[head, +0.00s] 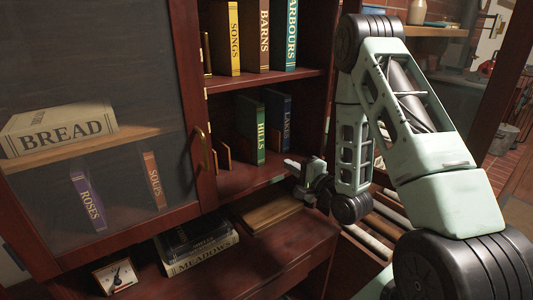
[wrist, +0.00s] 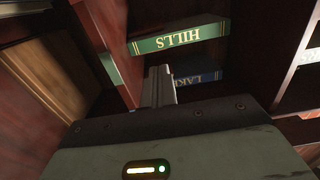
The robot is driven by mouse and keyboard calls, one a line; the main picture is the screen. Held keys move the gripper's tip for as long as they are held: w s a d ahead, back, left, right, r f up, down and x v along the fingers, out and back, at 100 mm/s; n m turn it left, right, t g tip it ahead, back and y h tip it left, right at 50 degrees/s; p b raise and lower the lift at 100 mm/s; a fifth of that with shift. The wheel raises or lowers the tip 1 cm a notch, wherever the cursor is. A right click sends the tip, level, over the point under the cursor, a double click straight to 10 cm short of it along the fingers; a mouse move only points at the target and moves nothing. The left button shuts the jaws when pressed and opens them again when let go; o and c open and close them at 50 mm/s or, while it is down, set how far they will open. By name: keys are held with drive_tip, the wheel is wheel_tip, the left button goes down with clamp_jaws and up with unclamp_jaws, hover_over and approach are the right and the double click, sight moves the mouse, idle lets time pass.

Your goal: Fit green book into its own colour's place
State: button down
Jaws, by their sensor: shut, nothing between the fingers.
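The green book HILLS (head: 261,135) stands upright on the middle shelf, beside the dark blue book LAKES (head: 283,125). In the wrist view the green book (wrist: 180,38) shows with its lettering upside down, beyond my fingertips. My gripper (head: 292,164) is shut and empty, in front of the shelf, just right of and below the green book. In the wrist view its closed fingers (wrist: 160,78) point toward the gap by the two books, apart from the green one as far as I can tell. A small green strip (wrist: 110,68) shows on the left there; I cannot tell what it is.
Wooden dividers (head: 224,157) stand left of the green book. A glass door (head: 110,110) hangs open at the left. Upright books, SONGS (head: 233,38) among them, fill the shelf above. A wooden box (head: 270,211) and a MEADOWS book (head: 200,257) lie below.

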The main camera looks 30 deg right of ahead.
sight(260, 146)
drive_tip(key=w+p, duration=0.1)
drive_tip(key=w, duration=0.2)
drive_tip(key=w+p, duration=0.1)
drive_tip(key=w, duration=0.3)
drive_tip(key=w+p, duration=0.1)
drive_tip(key=w, duration=0.3)
drive_tip(key=shift+a+r+p, duration=0.15)
drive_tip(key=shift+a+p, duration=0.15)
drive_tip(key=shift+p, duration=0.05)
drive_tip(key=shift+w, duration=0.5)
drive_tip(key=w, duration=0.1)
drive_tip(key=w+b, duration=0.1)
drive_tip(key=shift+w+a+f, duration=0.1)
drive_tip(key=shift+w+f, duration=0.1)
drive_tip(key=shift+w, duration=0.2)
drive_tip(key=shift+r, duration=0.25)
